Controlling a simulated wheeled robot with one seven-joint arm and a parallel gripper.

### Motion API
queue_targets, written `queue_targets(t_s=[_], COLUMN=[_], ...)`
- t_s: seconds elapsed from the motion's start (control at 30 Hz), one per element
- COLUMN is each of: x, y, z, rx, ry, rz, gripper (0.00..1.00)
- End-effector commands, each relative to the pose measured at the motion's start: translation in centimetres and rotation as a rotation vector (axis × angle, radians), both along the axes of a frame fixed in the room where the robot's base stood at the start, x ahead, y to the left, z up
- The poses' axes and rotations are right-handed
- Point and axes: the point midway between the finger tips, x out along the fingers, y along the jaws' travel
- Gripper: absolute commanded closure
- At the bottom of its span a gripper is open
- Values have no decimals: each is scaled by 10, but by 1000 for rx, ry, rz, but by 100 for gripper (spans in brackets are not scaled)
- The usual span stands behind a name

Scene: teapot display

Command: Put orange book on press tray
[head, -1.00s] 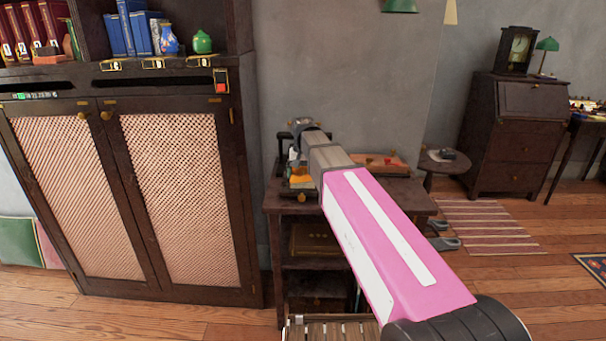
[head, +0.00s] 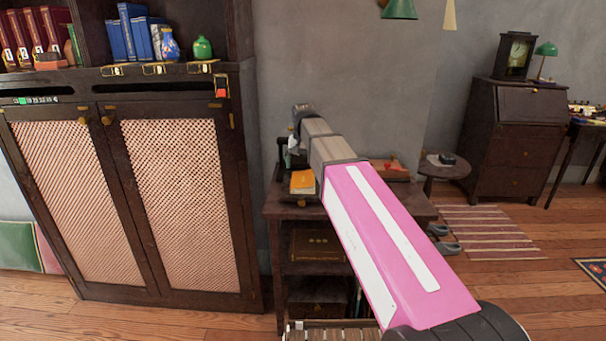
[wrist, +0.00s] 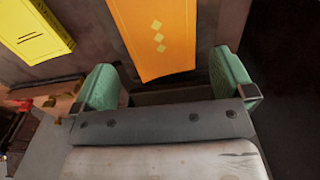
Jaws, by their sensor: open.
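The orange book (wrist: 155,38) shows at the top centre of the wrist view, with small yellow diamonds on its cover. It runs out of the top edge. My gripper (wrist: 163,80) is open, its green fingertips apart near the lower end of the book, with no contact clearly visible. In the head view an orange-topped item (head: 303,182), apparently this book, lies on the dark wooden stand (head: 390,203), left of my arm. My gripper's fingers are hidden there. I cannot make out the press tray; a dark frame (head: 283,155) is partly hidden by my arm.
A yellow book (wrist: 32,30) lies to the upper left in the wrist view. A reddish-brown wooden item (head: 392,170) is behind my arm on the stand. A tall cabinet (head: 245,200) stands close on the left, a small round table (head: 445,168) on the right.

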Motion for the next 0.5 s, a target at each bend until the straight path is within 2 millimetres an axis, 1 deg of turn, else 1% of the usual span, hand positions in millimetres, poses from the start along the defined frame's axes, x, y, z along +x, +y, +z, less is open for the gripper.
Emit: queue_targets(t_s=[0.03,0.2,0.33,0.5], x=[1,0,0,0], y=[0,0,0,0], z=[10,35,48,55], rx=[0,0,0,0], ry=[-1,0,-1,1], rz=[0,0,0,0], gripper=[0,0,0,0])
